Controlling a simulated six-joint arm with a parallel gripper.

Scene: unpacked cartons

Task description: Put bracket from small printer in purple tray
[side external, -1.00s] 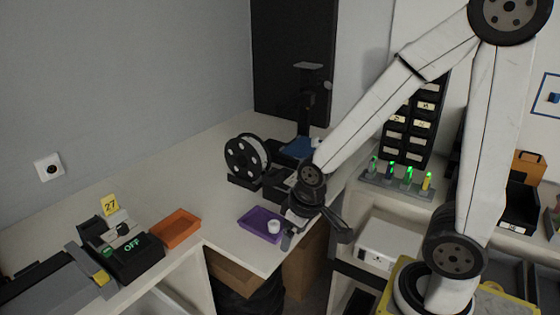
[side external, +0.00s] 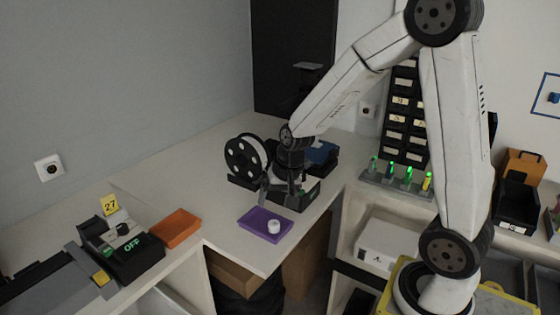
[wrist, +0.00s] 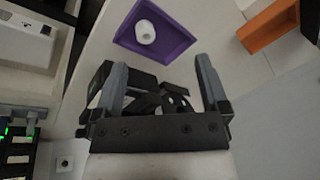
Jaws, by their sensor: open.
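The purple tray (side external: 253,224) lies on the counter in front of the small printer (side external: 309,192); it also shows at the top of the wrist view (wrist: 177,48). A white round piece (side external: 274,227) with a hole sits in the tray. The printer is black with a blue bed (side external: 322,153), partly hidden behind my wrist. My gripper (side external: 282,193) is low at the printer's front, pointing down. In the wrist view my gripper (wrist: 162,86) is open, with dark printer or spool parts between and beyond its fingers. I cannot make out the bracket.
A black spool (side external: 246,158) stands close left of my gripper. An orange tray (side external: 176,228) and a black device marked OFF (side external: 130,248) sit further left. A rack with green lights (side external: 397,178) is to the right. The counter behind the orange tray is clear.

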